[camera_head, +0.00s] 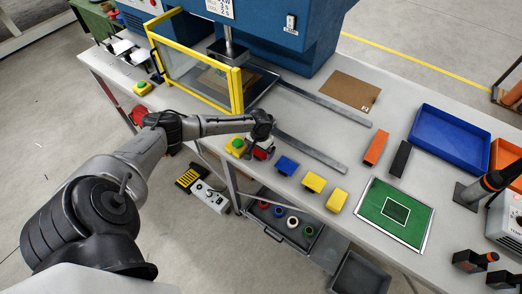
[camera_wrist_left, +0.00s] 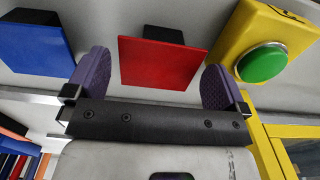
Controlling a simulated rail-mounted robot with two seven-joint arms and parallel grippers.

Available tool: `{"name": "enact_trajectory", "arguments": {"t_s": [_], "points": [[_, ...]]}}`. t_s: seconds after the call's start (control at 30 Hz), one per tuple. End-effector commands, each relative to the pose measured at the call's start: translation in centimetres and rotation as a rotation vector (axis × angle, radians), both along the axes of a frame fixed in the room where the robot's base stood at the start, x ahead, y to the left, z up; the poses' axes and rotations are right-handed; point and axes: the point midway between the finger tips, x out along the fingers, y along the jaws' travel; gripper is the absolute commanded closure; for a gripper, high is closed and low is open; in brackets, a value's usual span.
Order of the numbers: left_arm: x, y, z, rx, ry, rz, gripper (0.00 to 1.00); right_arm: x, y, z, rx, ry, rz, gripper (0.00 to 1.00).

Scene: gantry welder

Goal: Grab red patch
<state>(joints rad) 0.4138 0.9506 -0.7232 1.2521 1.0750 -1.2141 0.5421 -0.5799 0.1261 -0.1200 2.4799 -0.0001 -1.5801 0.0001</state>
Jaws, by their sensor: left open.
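The red patch (camera_wrist_left: 160,62) is a flat square with a dark block behind it. In the head view the red patch (camera_head: 261,154) lies near the front edge of the table, partly hidden by my left gripper (camera_head: 261,135). In the wrist view my left gripper (camera_wrist_left: 156,78) is open, with one purple finger on each side of the red patch. Gaps show between the fingers and the patch, so it is not clamped. My right gripper is not in view.
A yellow box with a green button (camera_head: 237,146) sits close left of the red patch. A blue patch (camera_head: 286,165) and two yellow patches (camera_head: 313,182) lie to its right. A yellow-framed guard (camera_head: 236,90) and metal rails (camera_head: 310,155) stand behind. A green mat (camera_head: 372,208) lies farther right.

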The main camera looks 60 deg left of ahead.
Motion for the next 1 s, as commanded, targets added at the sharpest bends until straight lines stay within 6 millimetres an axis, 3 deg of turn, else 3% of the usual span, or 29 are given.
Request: {"name": "enact_trajectory", "arguments": {"t_s": [0.83,1.0], "points": [[-0.04,-0.02,-0.51,0.000,0.001,0.000,0.00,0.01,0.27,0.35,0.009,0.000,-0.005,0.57],[-0.03,0.00,-0.50,0.000,0.001,0.000,0.15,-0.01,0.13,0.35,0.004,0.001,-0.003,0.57]]}}
